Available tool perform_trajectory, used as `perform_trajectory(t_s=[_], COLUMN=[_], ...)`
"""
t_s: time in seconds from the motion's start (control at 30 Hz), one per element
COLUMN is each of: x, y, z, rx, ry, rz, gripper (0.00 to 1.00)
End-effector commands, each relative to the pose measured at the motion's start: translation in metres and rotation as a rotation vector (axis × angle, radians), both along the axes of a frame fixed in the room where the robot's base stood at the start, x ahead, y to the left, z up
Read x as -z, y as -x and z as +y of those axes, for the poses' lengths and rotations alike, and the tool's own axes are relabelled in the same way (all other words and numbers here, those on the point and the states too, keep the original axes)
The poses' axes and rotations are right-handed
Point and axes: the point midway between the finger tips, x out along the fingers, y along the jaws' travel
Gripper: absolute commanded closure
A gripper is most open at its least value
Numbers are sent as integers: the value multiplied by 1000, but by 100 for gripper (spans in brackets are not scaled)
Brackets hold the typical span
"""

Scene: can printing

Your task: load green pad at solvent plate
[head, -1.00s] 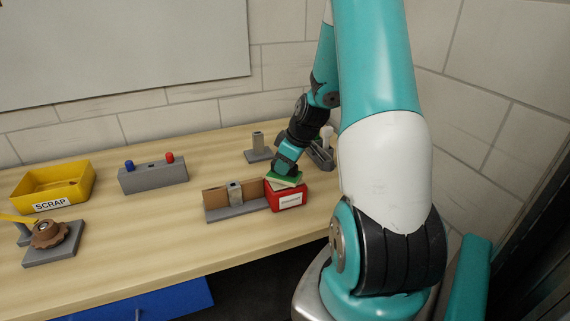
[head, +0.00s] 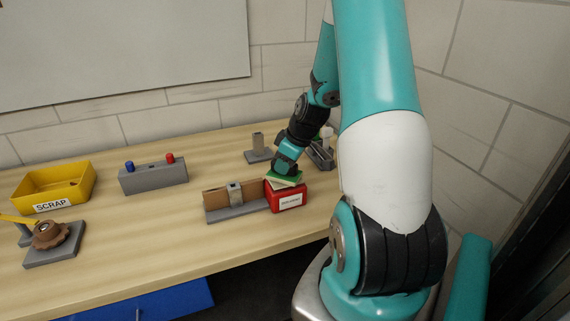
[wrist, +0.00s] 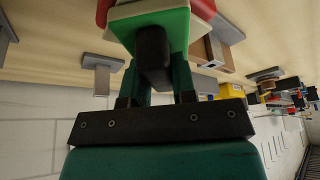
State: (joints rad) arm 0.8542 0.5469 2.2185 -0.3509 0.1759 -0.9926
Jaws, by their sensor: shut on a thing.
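My gripper (head: 285,171) is shut on the green pad (head: 272,180), which sits at the top of the red box with a white label (head: 286,200), the solvent plate. The pad also shows in the wrist view (wrist: 178,27), with a pale layer under its green top. The dark handle of the pad (wrist: 153,48) lies between the fingers. The pad is at or just over the box's top; I cannot tell whether it touches. The box's top is mostly hidden by the pad.
A grey fixture with a brown board (head: 218,199) stands just left of the red box. A grey post on a base (head: 258,149) is behind. A grey block with blue and red pegs (head: 153,178) and the yellow scrap bin (head: 75,181) are farther left. The front of the table is clear.

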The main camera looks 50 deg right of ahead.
Motion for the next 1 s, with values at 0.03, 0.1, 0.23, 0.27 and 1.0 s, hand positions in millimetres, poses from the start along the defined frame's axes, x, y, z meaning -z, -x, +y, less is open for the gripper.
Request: perform_trajectory(t_s=[0.03,0.1,0.23,0.27,1.0], x=[-7,-14,-25,-27,-64], y=[0,0,0,0,0], z=[0,0,0,0,0], rx=[0,0,0,0,0], ry=[0,0,0,0,0], rz=[0,0,0,0,0], gripper=[94,94,94,94,94])
